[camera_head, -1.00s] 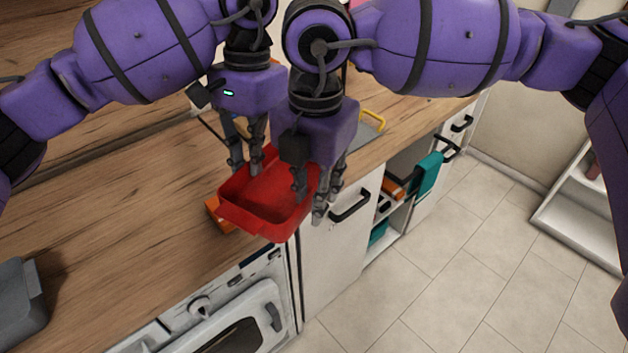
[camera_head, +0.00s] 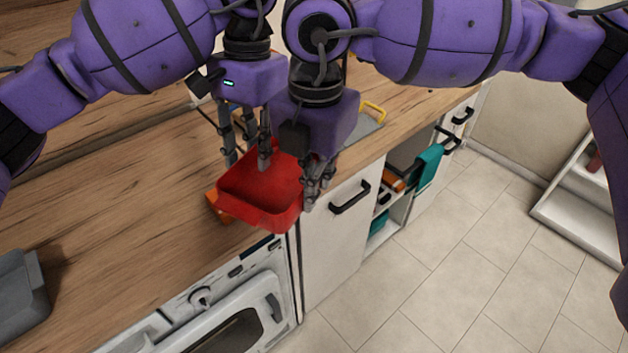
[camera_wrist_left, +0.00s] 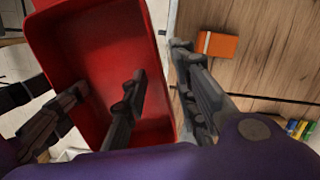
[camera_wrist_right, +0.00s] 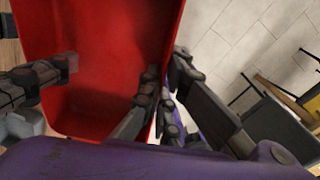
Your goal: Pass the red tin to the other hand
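The red tin (camera_head: 262,196) is an open rectangular tray held tilted at the counter's front edge. My right gripper (camera_head: 316,188) is shut on its right wall, one finger inside and one outside, as the right wrist view shows (camera_wrist_right: 158,95). My left gripper (camera_head: 246,155) is at the opposite wall. Its fingers are spread apart, one inside the tin and one outside, with a gap to the wall in the left wrist view (camera_wrist_left: 160,90). The tin fills much of both wrist views, and its underside is hidden.
An orange box (camera_wrist_left: 217,44) lies on the wooden counter (camera_head: 120,210) beside the tin. A grey container (camera_head: 22,300) stands at the left. A white oven (camera_head: 235,325) and a cabinet with a black handle (camera_head: 350,198) are below.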

